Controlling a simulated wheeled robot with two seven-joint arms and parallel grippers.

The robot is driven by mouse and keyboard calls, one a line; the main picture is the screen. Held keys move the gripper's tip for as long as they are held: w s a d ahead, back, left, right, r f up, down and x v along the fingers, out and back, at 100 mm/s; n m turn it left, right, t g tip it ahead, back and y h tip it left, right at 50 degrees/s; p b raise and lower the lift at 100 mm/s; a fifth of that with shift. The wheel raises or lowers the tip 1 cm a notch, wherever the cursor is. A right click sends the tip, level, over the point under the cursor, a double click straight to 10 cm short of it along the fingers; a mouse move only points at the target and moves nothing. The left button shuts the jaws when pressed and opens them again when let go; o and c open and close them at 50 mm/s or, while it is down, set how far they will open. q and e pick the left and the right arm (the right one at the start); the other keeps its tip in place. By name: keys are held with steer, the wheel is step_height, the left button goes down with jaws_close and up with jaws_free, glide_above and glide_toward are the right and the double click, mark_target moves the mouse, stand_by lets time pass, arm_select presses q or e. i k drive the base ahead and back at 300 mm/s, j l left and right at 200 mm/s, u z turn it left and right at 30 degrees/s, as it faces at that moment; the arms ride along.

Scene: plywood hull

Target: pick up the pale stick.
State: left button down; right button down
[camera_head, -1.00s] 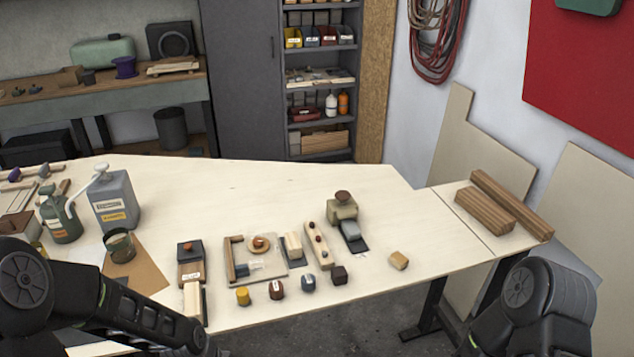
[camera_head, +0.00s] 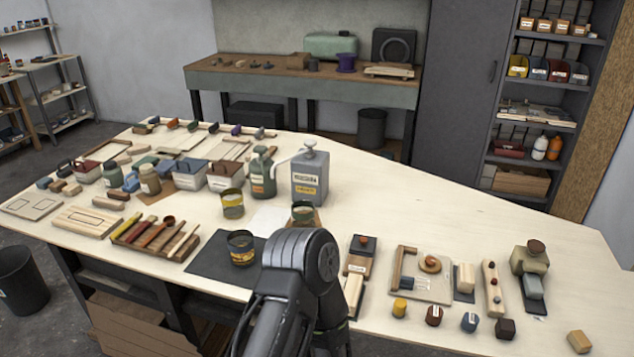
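A row of thin coloured sticks lies on a rack on the left part of the long pale table. Pale wooden-looking sticks (camera_head: 186,246) lie at the right end of this row, beside orange, red and yellow ones. I cannot tell for sure which one is the pale stick. My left arm rises from the bottom edge in the middle of the view, to the right of the row and apart from it. Its bent joint hides part of the table, and its gripper does not show. My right arm and gripper are out of view.
A dark mat (camera_head: 212,262) with a yellow-banded tin (camera_head: 241,247) lies right of the sticks. A green can (camera_head: 262,173) and a grey can (camera_head: 310,177) stand behind. A pale grooved board (camera_head: 86,221) lies to the left. Blocks and small parts fill the right side.

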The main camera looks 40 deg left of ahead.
mark_target(195, 227)
steer(key=i+j, duration=0.1)
steer(key=j, duration=0.25)
steer(key=i+j+u, duration=0.15)
steer(key=j, duration=0.55)
steer(key=i+j+u, duration=0.15)
steer(key=j, duration=0.15)
steer(key=k+j+u, duration=0.15)
steer(key=j, duration=0.8)
steer(key=j+u, duration=0.2)
steer(key=j, duration=0.7)
